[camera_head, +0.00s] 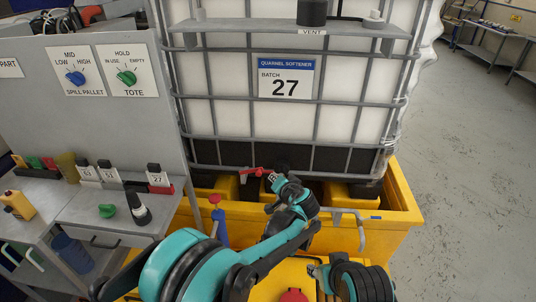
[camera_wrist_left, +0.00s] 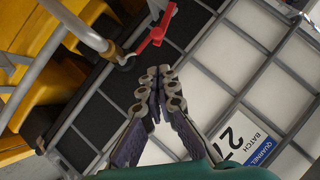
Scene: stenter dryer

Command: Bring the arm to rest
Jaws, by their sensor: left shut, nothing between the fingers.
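My left arm reaches from the bottom of the head view towards the caged white tote (camera_head: 226,115). My left gripper (camera_head: 283,168) is at the tote's lower front, just right of a red valve handle (camera_head: 255,172), and is partly hidden by its own wrist. In the left wrist view the two fingers of the left gripper (camera_wrist_left: 160,82) meet at their tips, shut and empty. The red handle (camera_wrist_left: 155,36) shows beyond the fingertips, apart from them.
A yellow spill pallet (camera_head: 390,222) stands under the tote, with a hooked grey pipe (camera_head: 360,228) at its front. A blue tool with a red knob (camera_head: 219,225) stands left of my arm. A grey bench (camera_head: 85,212) with bottles is at left. Open floor (camera_head: 470,130) lies at right.

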